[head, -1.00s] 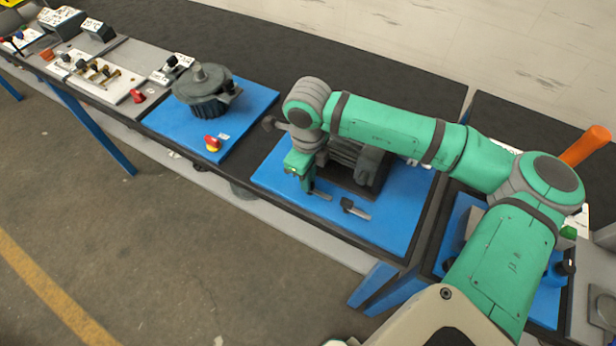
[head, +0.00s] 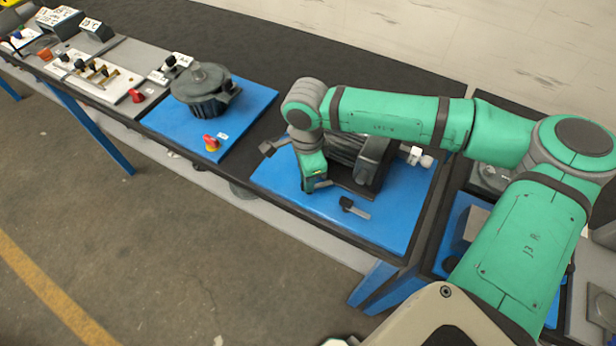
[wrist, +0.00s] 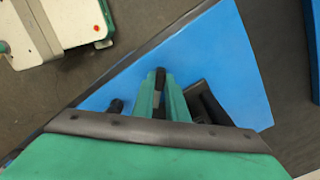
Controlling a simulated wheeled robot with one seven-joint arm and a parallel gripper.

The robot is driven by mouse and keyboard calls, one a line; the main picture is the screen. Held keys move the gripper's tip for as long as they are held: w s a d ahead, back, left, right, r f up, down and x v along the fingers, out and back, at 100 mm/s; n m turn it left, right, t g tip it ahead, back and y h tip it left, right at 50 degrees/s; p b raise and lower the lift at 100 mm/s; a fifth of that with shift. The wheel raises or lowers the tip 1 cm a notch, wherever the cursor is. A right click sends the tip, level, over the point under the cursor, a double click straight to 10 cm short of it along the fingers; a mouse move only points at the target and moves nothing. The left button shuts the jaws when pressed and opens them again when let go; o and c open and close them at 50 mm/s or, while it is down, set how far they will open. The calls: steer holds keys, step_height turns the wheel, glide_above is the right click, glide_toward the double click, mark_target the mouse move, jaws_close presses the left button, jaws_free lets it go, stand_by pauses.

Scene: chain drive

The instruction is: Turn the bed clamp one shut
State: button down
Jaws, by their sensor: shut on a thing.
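My gripper (head: 314,186) points down at the front of the blue plate and is shut on a small dark lever, a bed clamp handle (head: 325,183). The lever's grey end sticks out to the right of the fingers; its pivot is hidden by my gripper. In the wrist view the green fingers (wrist: 160,97) close around the dark handle (wrist: 160,76). A second clamp lever (head: 355,208), black and grey, lies free to the right on the same plate. I cannot tell from labels which is number one.
A dark grey machine body (head: 368,165) stands right behind my gripper on the blue plate (head: 390,225). A motor-like unit (head: 205,90) and a red knob (head: 211,143) sit on another blue plate at left.

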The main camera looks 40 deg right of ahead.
steer(key=n, duration=0.4)
steer(key=shift+s+n, duration=0.1)
steer(key=shift+n, duration=2.2)
steer(key=c, duration=1.8)
jaws_free()
steer(key=shift+o, duration=0.2)
steer(key=shift+s, duration=0.1)
steer(key=shift+r, duration=0.1)
step_height(320, 180, up, 11)
